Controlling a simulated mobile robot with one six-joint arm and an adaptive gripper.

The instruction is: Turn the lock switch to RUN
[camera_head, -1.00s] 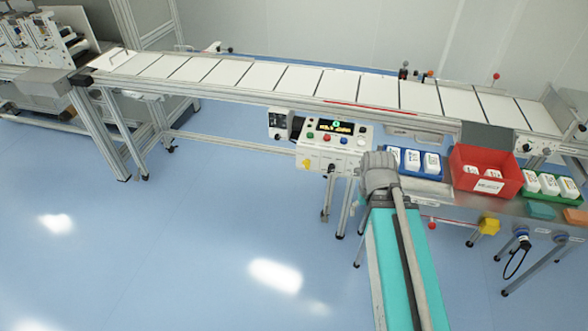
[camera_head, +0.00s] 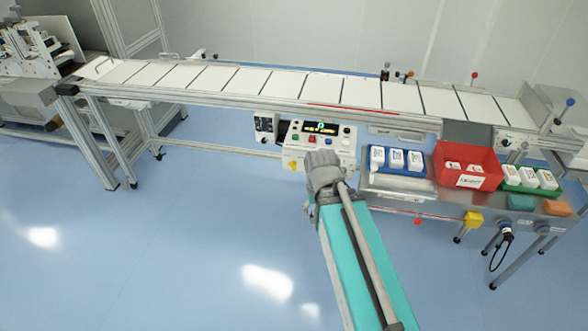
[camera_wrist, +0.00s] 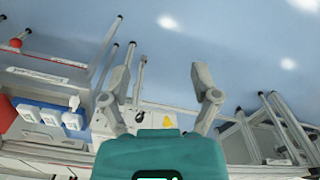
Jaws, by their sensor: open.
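The control box (camera_head: 345,148) stands in front of the conveyor, with a lit display (camera_head: 320,128) and green, red, blue and dark controls on its sloped top. A small yellow part (camera_head: 292,164) is on its front face and also shows in the wrist view (camera_wrist: 167,122). I cannot tell which control is the lock switch, and no RUN mark is readable. In the wrist view my gripper (camera_wrist: 161,76) is open and empty, its fingers spread, with the box's pale front beyond and between them. In the head view my arm's end covers part of the box's lower front.
The conveyor (camera_head: 270,84) runs behind the box. To the right, a steel bench holds a blue tray (camera_head: 400,173), a red bin (camera_head: 470,180) and a green tray (camera_head: 528,188), each with white packs. The blue floor left of my arm is clear.

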